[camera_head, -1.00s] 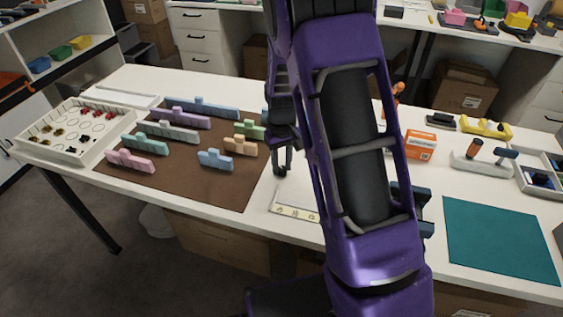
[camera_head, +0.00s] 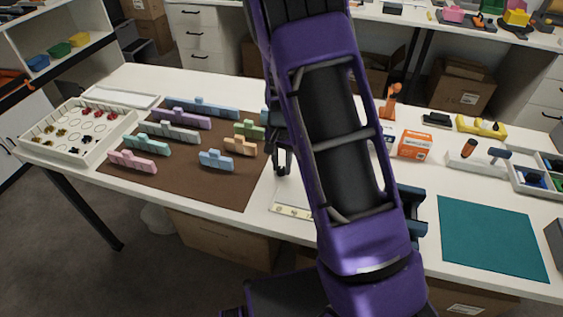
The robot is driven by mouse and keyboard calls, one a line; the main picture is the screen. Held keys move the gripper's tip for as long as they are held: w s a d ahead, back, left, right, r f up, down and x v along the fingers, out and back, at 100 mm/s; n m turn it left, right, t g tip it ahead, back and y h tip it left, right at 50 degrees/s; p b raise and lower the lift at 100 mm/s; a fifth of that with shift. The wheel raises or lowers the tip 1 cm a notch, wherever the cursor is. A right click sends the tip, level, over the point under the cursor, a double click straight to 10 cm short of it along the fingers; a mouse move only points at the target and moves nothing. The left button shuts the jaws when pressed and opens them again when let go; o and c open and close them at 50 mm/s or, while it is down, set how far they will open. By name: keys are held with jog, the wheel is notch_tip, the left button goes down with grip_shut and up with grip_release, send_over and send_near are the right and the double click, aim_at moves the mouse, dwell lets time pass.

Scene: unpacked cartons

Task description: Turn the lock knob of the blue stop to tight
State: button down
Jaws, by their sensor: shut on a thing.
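My gripper (camera_head: 282,163) points down over the table, just right of the brown mat and near the top of a white board with a marked strip (camera_head: 293,211). Its fingers are small and dark here, and what they hold cannot be made out. A dark blue fixture (camera_head: 413,211) stands right of my purple arm, partly hidden by it; I cannot tell whether it is the blue stop. No lock knob can be made out. My arm covers the middle of the table.
Several pastel blocks stand on the brown mat (camera_head: 226,193). A white tray (camera_head: 51,157) is at the far left. An orange box (camera_head: 415,145), an orange upright tool (camera_head: 391,101) and a yellow piece (camera_head: 482,127) are at the right. A bare teal mat (camera_head: 491,239) lies front right.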

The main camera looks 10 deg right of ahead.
aim_at(282, 168)
jog(key=shift+m, duration=0.6)
jog(key=c, duration=0.6)
grip_release()
jog(key=shift+r, duration=0.1)
notch_tip(282, 168, up, 17)
jog(key=shift+r+p, duration=0.1)
jog(key=shift+p, duration=1.15)
